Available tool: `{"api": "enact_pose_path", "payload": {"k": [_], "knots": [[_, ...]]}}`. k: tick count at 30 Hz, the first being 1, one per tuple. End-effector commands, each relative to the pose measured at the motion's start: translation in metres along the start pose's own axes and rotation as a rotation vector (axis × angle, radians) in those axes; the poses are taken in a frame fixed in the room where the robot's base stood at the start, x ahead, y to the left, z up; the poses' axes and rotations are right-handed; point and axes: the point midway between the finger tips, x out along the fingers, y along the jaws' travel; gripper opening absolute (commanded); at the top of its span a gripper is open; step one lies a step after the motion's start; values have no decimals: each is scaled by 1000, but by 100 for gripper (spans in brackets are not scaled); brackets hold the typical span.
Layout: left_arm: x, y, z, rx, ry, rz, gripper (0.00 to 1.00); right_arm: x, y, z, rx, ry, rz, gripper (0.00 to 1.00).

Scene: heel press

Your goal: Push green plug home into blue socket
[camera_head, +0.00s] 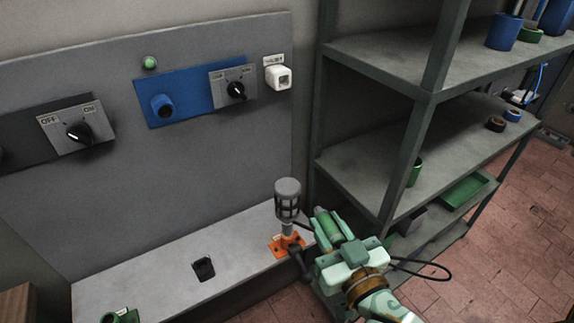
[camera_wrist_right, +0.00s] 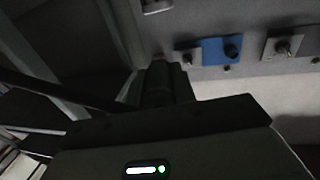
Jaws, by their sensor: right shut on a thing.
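The blue socket (camera_head: 162,106) is a round blue fitting on a blue plate on the grey wall panel. It also shows small in the right wrist view (camera_wrist_right: 232,52). My right gripper (camera_head: 330,227) is at the lower middle, well to the right of and below the socket. It is shut on the green plug (camera_head: 327,223), a short green cylinder between its fingers. In the right wrist view a dark cylinder, apparently the plug (camera_wrist_right: 165,82), stands up beyond the gripper body. The plug and socket are clearly apart. My left gripper is not seen.
A grey lamp-like device on an orange base (camera_head: 287,200) stands on the ledge just left of my right gripper. A shelf rack (camera_head: 400,130) stands close on the right. A black cable trails right.

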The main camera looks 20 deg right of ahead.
Motion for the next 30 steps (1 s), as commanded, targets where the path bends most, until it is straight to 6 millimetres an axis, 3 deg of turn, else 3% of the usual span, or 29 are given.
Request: {"api": "enact_pose_path", "payload": {"k": [5, 15, 21, 30], "knots": [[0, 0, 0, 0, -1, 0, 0, 5, -15, -12, -2, 7, -76, 0], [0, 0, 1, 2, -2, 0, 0, 26, -91, -63, -6, 10, -452, 0], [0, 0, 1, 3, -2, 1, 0, 34, -125, -84, -1, 6, -620, 0], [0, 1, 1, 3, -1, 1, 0, 38, -141, -94, 3, 1, -699, 0]]}}
